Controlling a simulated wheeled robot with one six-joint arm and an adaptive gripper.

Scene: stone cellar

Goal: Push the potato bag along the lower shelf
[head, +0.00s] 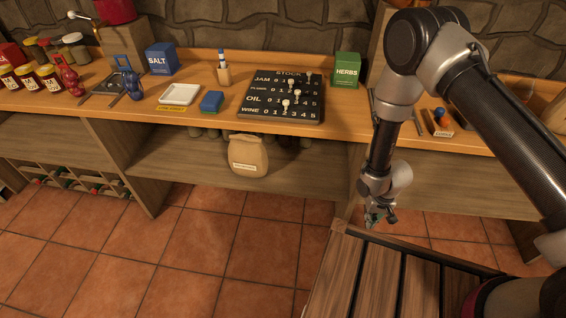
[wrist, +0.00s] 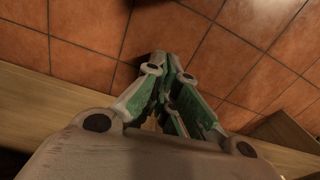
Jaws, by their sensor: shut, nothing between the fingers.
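The potato bag (head: 248,156) is a tan paper sack with a folded top and a pale label. It stands upright at the front of the lower shelf (head: 190,163), below the counter, in the head view. My gripper (head: 372,222) hangs low to the right of the bag, well apart from it, in front of the counter. In the wrist view my gripper's green fingers (wrist: 172,72) are closed together with nothing between them, above the floor tiles. The bag is not visible in the wrist view.
The counter (head: 350,121) above holds a black stock board (head: 281,97), a blue salt box (head: 161,59) and a green herbs box (head: 346,69). An upright panel (head: 118,165) bounds the shelf on the left. Dark round items sit behind the bag. A slatted wooden surface (head: 345,280) is near me.

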